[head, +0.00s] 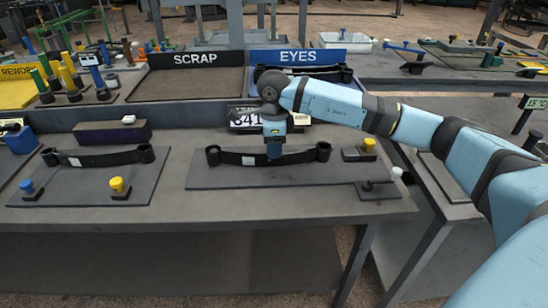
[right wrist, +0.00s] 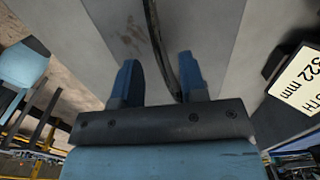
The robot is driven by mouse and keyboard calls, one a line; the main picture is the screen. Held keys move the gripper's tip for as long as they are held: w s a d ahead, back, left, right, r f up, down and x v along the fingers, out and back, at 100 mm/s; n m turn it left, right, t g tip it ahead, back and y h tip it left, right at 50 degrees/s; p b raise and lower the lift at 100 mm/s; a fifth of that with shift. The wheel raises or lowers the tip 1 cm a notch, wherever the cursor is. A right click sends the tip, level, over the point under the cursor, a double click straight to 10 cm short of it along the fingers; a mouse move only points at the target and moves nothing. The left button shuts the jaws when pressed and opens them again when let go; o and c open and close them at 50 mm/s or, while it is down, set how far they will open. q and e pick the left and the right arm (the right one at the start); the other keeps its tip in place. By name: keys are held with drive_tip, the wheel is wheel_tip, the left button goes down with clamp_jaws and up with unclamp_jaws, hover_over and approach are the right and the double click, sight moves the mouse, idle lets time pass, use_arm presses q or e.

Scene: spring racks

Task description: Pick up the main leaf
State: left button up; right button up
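A long dark leaf (head: 300,156) with a rolled eye at each end and a small white label lies on the grey mat at the table's middle right; I take it as the main leaf. My right gripper (head: 274,152) points down at its middle. In the right wrist view my right gripper (right wrist: 158,78) has its two blue fingers apart, and the edge of the dark leaf (right wrist: 158,40) runs in between them. The leaf looks still on its mat; contact cannot be told. A similar leaf (head: 105,157) lies on the left mat. My left gripper is not in view.
A display sign (head: 245,118) stands close behind my right gripper. Yellow-topped (head: 369,145) and white-topped (head: 396,173) parts stand to the right of the leaf. The table front is clear.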

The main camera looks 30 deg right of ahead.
wheel_tip(320, 180, down, 3)
drive_tip(key=shift+f, duration=0.2)
clamp_jaws()
drive_tip(key=shift+r, duration=0.15)
